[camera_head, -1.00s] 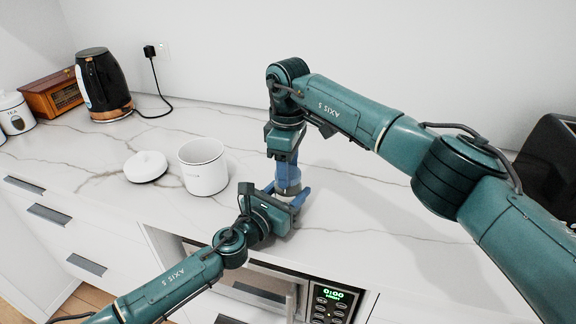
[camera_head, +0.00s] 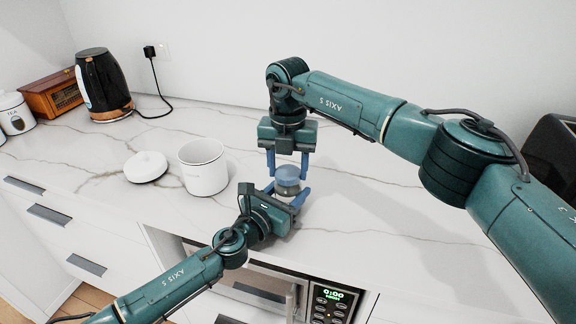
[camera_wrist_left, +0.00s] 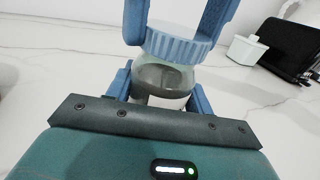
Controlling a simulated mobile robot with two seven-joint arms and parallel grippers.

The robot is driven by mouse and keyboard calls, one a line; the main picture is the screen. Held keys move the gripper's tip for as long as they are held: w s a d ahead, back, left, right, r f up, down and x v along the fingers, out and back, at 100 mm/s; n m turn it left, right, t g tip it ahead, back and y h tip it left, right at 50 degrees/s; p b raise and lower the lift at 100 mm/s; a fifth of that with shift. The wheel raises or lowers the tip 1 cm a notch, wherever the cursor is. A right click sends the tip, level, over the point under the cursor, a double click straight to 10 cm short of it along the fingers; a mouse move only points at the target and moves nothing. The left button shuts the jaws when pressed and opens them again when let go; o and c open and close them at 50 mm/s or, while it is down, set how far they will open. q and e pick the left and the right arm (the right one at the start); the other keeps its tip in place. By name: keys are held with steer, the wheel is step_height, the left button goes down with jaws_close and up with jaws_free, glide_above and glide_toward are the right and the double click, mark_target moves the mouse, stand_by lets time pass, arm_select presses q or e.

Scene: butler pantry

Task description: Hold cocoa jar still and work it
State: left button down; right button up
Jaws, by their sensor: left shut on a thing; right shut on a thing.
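The cocoa jar (camera_head: 288,190) stands on the marble counter, a small clear jar with dark contents and a blue ribbed lid (camera_head: 287,175). In the left wrist view the jar body (camera_wrist_left: 162,80) and the lid (camera_wrist_left: 178,45) show close up, upright. My left gripper (camera_head: 284,196) is shut on the jar body from the front, a finger on each side. My right gripper (camera_head: 287,170) points down from above and is shut on the lid, its blue fingers on either side of it. The jar's base is partly hidden by my left gripper.
An open white canister (camera_head: 204,170) and its loose white lid (camera_head: 146,167) stand left of the jar. A black kettle (camera_head: 102,85), a wooden box (camera_head: 52,94) and a tea canister (camera_head: 14,113) are farther left. A black appliance (camera_head: 552,160) stands at the right. The counter between is clear.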

steer(key=n, duration=0.4)
steer(key=shift+n, duration=0.3)
steer(key=n, duration=0.8)
steer(key=shift+n, duration=0.4)
steer(key=n, duration=0.8)
steer(key=shift+n, duration=0.3)
steer(key=n, duration=1.2)
steer(key=shift+r, duration=0.1)
